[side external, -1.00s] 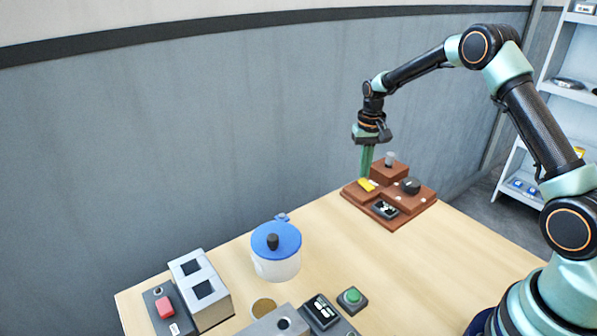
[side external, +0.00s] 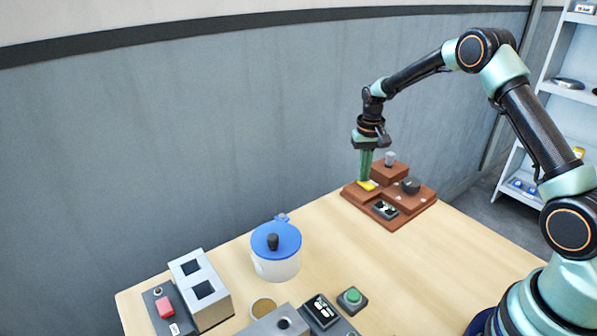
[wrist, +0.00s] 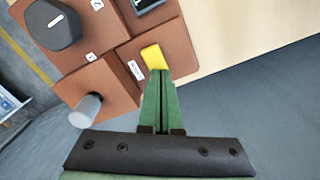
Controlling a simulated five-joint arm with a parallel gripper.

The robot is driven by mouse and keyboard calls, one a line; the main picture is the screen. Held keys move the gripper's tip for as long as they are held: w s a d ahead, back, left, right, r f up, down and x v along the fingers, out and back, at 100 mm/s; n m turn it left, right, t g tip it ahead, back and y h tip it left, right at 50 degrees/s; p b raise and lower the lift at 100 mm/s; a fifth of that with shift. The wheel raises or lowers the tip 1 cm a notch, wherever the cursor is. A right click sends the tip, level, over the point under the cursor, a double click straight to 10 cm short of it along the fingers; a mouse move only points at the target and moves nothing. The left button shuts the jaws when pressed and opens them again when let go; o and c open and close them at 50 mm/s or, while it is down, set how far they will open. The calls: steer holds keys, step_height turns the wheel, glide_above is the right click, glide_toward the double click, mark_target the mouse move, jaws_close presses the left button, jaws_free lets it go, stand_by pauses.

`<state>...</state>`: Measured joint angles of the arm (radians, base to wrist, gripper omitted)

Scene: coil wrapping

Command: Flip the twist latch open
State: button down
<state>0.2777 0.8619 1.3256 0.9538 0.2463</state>
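A short yellow bar (side external: 369,186), which looks like the twist latch, sits on the brown block board (side external: 398,225) near its left edge. The yellow bar also shows in the wrist view (wrist: 153,57), just beyond my fingertips. My gripper (side external: 364,180) points straight down with its green fingers together at the yellow bar. In the wrist view the fingers (wrist: 161,73) meet with only a thin dark line between them, and nothing shows between them. The tips overlap the bar's near end; whether they touch it I cannot tell.
The board also carries a black knob (side external: 410,186), a grey peg (side external: 390,159) on a raised block and a dark switch panel (side external: 385,209). A blue-lidded pot (side external: 275,262), a green button (side external: 351,298) and grey boxes (side external: 208,305) stand nearer the camera. Table between is clear.

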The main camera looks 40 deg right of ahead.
steer(key=shift+f, duration=0.15)
steer(key=shift+r, duration=3.55)
steer(key=s+a+r+n+t, duration=0.1)
steer(key=s+a+r, duration=0.3)
steer(key=r, duration=0.2)
steer(key=s+a+r+n+t, duration=0.2)
steer(key=s+a+r, duration=0.2)
steer(key=r, duration=0.3)
steer(key=s+a+n+t, duration=0.2)
steer(key=s+a, duration=0.4)
steer(key=s, duration=0.6)
steer(key=shift+s+r+n+t, duration=0.3)
steer(key=shift+s+r+n, duration=0.05)
steer(key=shift+n, duration=0.15)
